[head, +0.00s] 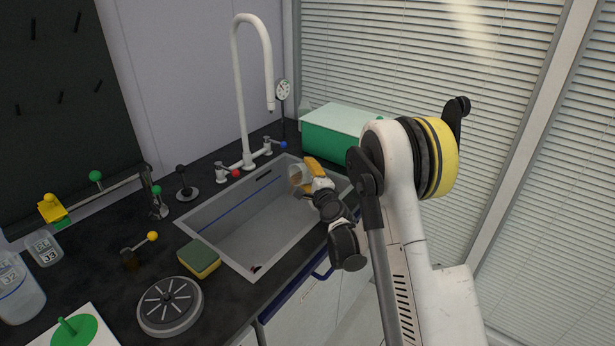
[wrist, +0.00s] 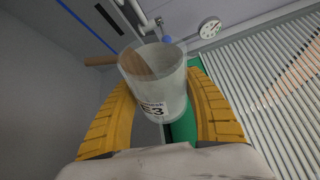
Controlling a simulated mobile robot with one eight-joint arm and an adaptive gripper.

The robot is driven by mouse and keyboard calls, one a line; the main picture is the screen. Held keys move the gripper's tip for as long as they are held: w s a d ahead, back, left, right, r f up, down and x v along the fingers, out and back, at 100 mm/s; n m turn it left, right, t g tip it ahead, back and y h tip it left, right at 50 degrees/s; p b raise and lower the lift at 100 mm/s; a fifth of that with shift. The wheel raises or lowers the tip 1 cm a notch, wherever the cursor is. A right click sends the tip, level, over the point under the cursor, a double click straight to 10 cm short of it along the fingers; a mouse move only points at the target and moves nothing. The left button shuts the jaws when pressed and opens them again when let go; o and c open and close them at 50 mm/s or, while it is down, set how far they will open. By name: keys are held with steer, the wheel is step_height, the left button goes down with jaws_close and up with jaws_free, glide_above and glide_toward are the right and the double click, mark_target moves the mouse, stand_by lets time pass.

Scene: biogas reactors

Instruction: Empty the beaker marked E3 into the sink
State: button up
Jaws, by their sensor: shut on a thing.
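The clear beaker marked E3 (wrist: 155,95) sits between the yellow fingers of my gripper (wrist: 160,84), which is shut on it. Its label faces the wrist camera. Brown matter shows inside near the mouth, and a brown streak (wrist: 98,61) reaches from the rim to the left; it looks like liquid running out. In the head view the beaker (head: 296,174) is tilted over the right far end of the grey sink (head: 235,230), and my gripper (head: 305,172) holds it from the right. The amount left inside is hard to tell.
A white tap (head: 240,90) rises behind the sink. A green box with a pale lid (head: 340,120) stands close behind my gripper. A sponge (head: 199,258) and a round grey disc (head: 170,305) lie left of the sink. Beaker J3 (head: 44,248) stands far left.

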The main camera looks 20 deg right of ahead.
mark_target(298, 165)
steer(key=shift+s+a+r+n+t, duration=0.1)
steer(key=shift+a+r+n+t, duration=0.15)
steer(key=shift+r+n, duration=0.25)
steer(key=shift+s+a+r+n+t, duration=0.1)
steer(key=shift+a+r+n+t, duration=0.15)
steer(key=shift+n, duration=0.45)
steer(key=shift+s+a+r+n+t, duration=0.2)
steer(key=shift+a+r+n+t, duration=0.3)
steer(key=shift+n, duration=0.6)
steer(key=shift+s+a+r+n+t, duration=0.25)
steer(key=shift+a+r+n, duration=0.3)
steer(key=shift+n, duration=0.55)
steer(key=shift+r, duration=0.1)
steer(key=shift+r+p, duration=1.55)
steer(key=shift+r, duration=1.4)
